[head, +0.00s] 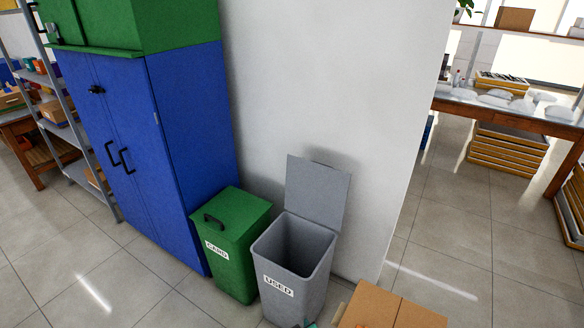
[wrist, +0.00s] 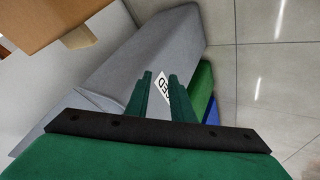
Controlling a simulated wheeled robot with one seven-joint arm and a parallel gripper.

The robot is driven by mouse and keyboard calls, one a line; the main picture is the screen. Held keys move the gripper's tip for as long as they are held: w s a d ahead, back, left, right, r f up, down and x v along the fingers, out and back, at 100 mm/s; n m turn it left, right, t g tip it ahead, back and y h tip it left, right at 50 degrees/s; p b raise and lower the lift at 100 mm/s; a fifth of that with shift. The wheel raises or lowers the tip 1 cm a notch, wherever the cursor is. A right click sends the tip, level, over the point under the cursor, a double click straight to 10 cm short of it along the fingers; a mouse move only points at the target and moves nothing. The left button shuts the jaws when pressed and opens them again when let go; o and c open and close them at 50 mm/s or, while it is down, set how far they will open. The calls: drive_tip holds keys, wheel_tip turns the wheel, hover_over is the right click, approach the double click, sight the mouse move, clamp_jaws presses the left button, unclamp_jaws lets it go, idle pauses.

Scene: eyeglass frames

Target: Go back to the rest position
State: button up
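My gripper (wrist: 161,80) shows in the wrist view with its two green fingers apart and nothing between them. Part of a white label on the grey bin shows through the gap. In the head view only a small green bit, seemingly of my gripper, shows at the bottom edge in front of the grey bin (head: 292,262). That bin is labelled USED, its lid (head: 318,194) stands up, and what I see of its inside looks empty. The grey bin also fills much of the wrist view (wrist: 150,50), beyond the fingers. No eyeglass frames are recognisable.
A closed green bin (head: 236,262) labelled CARD stands left of the grey one, beside a blue cabinet (head: 120,150). A cardboard box (head: 385,308) is close at the bottom; cardboard also shows in the wrist view (wrist: 60,22). A white wall stands behind. Open floor (head: 450,230) lies right.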

drive_tip(key=s+a+r+m+t, duration=0.1)
drive_tip(key=s+r+m+t, duration=0.15)
drive_tip(key=s, duration=0.95)
drive_tip(key=s+a+r+m+t, duration=0.1)
drive_tip(key=s+a+r, duration=0.15)
drive_tip(key=s, duration=0.95)
drive_tip(key=s+r+m+t, duration=0.1)
drive_tip(key=s+r, duration=0.7)
drive_tip(key=r, duration=0.3)
drive_tip(key=s+r+m+t, duration=0.1)
drive_tip(key=s+r+t, duration=0.1)
drive_tip(key=s+r, duration=0.6)
wheel_tip(320, 180, up, 3)
drive_tip(key=shift+s+r+m+y, duration=0.15)
drive_tip(key=shift+s+m+y, duration=0.15)
drive_tip(key=shift+m+y, duration=0.1)
drive_tip(key=shift+a, duration=0.1)
